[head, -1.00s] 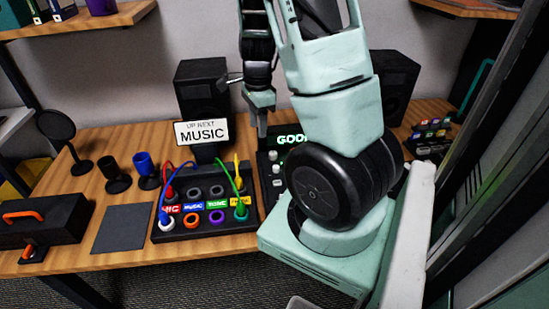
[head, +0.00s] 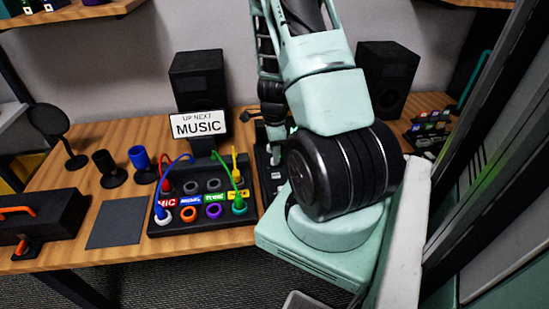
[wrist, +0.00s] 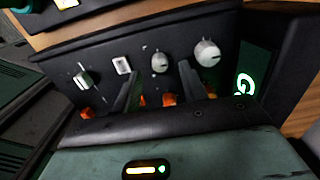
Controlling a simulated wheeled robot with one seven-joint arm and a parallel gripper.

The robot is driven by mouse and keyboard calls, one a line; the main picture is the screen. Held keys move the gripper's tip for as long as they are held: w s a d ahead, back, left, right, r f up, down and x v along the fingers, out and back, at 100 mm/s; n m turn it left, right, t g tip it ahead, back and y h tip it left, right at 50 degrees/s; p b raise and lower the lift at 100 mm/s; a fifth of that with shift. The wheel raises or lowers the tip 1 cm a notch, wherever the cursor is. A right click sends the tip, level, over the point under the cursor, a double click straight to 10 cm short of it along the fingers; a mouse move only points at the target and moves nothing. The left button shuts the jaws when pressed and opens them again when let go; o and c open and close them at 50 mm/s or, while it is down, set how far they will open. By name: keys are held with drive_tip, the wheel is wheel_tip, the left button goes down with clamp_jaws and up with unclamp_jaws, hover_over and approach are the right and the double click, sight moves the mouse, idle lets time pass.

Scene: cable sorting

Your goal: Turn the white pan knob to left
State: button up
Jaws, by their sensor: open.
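The black control panel (head: 265,184) stands on the desk beside the cable board, partly hidden by my arm. In the wrist view, the panel (wrist: 60,48) has a small whitish knob (wrist: 159,62) and a larger whitish knob (wrist: 207,53) to its right. I cannot read labels saying which is the pan knob. My gripper (wrist: 160,84) is open, one finger on each side of the small knob's line, with the tips close to the panel. Contact with the knob cannot be told. In the head view my gripper (head: 276,156) is low over the panel.
A white button (wrist: 121,65) and a slider (wrist: 83,78) sit left of the small knob. A green-lit display (wrist: 244,84) is at the right. The cable board (head: 204,222) and MUSIC sign (head: 198,124) stand left of my arm; speakers (head: 197,78) stand behind.

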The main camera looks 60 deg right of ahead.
drive_tip(key=shift+f, duration=1.4)
drive_tip(key=shift+c, duration=0.3)
clamp_jaws()
